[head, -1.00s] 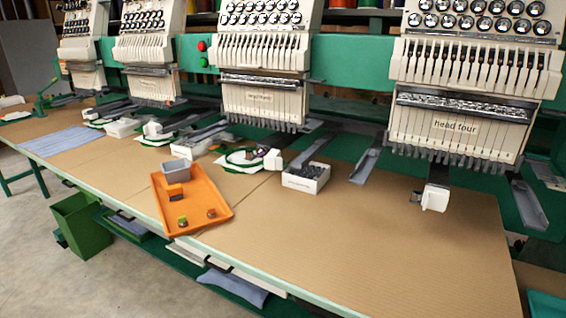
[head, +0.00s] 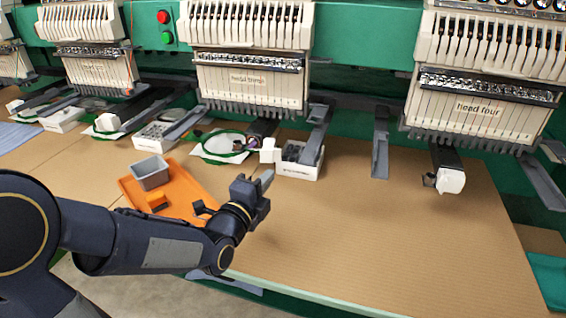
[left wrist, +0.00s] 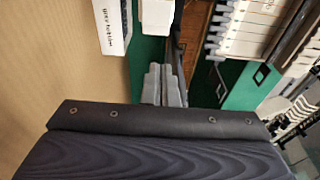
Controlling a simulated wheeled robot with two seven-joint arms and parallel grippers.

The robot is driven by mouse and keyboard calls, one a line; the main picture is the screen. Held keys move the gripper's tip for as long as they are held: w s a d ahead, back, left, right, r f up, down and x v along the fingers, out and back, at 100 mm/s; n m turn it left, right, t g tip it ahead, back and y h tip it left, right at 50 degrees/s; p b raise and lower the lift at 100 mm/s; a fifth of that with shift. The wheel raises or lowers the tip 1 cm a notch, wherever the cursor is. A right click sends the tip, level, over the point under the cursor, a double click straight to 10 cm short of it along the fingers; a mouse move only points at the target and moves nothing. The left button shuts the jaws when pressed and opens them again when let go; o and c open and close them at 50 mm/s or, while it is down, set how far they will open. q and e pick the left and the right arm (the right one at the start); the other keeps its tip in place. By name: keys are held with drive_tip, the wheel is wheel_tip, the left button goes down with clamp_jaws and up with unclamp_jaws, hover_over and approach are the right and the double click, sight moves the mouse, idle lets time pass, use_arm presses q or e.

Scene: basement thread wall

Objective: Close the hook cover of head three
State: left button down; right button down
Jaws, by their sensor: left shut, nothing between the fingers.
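Head three (head: 250,80) is the middle stitching head in the head view, with a label on its white front. Below it, a dark arm (head: 262,131) reaches out over the table and ends in a small white hook cover (head: 268,150). I cannot tell how far that cover stands open. My left gripper (head: 265,181) is just in front of it, apart from it, with fingers shut and empty. In the left wrist view the grey fingertips (left wrist: 164,84) lie together; a white block (left wrist: 157,16) beyond them may be the cover. My right gripper is not in view.
A white box of dark parts (head: 298,172) stands right of the cover, and a green hoop (head: 222,147) lies left. An orange tray (head: 132,190) with a grey bin (head: 150,173) is partly behind my left arm. Head four's white hook cover (head: 451,180) is right. The front right table is clear.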

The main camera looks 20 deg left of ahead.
use_arm(q)
drive_tip(key=w+d, duration=0.1)
drive_tip(key=w, duration=0.8)
drive_tip(key=shift+d, duration=0.3)
